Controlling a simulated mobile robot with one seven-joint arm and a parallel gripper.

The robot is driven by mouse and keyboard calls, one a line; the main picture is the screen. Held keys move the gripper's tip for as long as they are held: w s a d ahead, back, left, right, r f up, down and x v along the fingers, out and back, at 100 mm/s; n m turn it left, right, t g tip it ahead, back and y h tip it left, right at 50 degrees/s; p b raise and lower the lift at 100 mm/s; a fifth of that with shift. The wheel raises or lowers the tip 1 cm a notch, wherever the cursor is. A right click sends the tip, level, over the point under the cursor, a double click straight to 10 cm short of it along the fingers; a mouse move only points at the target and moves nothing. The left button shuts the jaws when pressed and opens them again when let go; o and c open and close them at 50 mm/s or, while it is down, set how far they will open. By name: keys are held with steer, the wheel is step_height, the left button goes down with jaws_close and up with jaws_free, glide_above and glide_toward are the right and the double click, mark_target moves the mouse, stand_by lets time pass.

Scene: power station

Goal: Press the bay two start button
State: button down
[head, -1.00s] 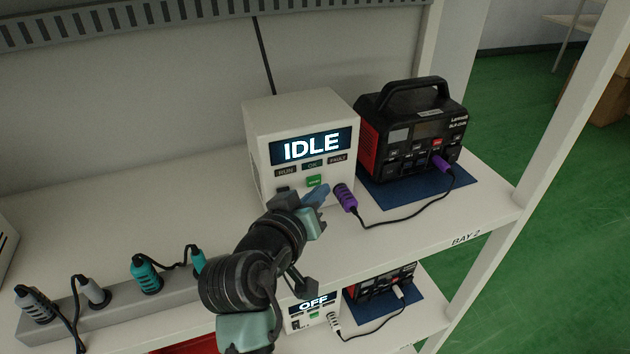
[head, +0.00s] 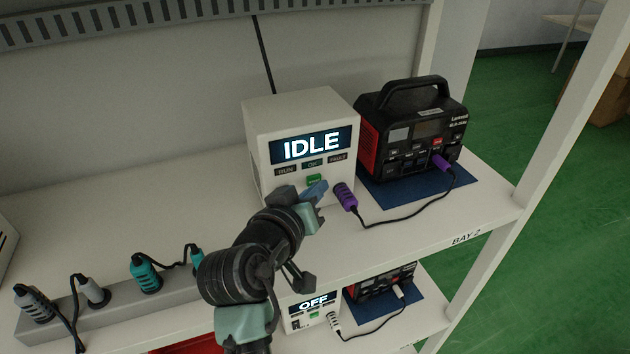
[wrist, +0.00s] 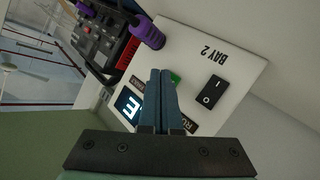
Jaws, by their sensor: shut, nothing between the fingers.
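The bay two unit is a white box (head: 300,115) on the shelf, its screen reading IDLE. Its green start button (head: 314,180) sits below the RUN, OK and FAULT labels. My gripper (head: 318,188) is shut and empty, its blue fingertips just in front of and slightly below the button. In the wrist view the shut fingers (wrist: 161,72) point at the panel, marked BAY 2. They cover part of the green button (wrist: 175,78), which shows beside the tips. I cannot tell whether the tips touch it. A black rocker switch (wrist: 212,90) is on the same panel.
A purple plug (head: 345,197) sits in the box's front, close right of my fingers, its cable running to a black power station (head: 412,130) on a blue mat. A lower unit reading OFF (head: 313,303) is below. A power strip (head: 115,305) lies at left.

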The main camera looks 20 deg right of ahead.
steer(key=shift+w, duration=0.2)
stand_by(0.4)
steer(key=shift+s, duration=0.55)
steer(key=shift+s, duration=0.1)
steer(key=shift+s+d+p, duration=0.15)
steer(key=shift+s+p, duration=0.65)
steer(key=shift+s, duration=2.15)
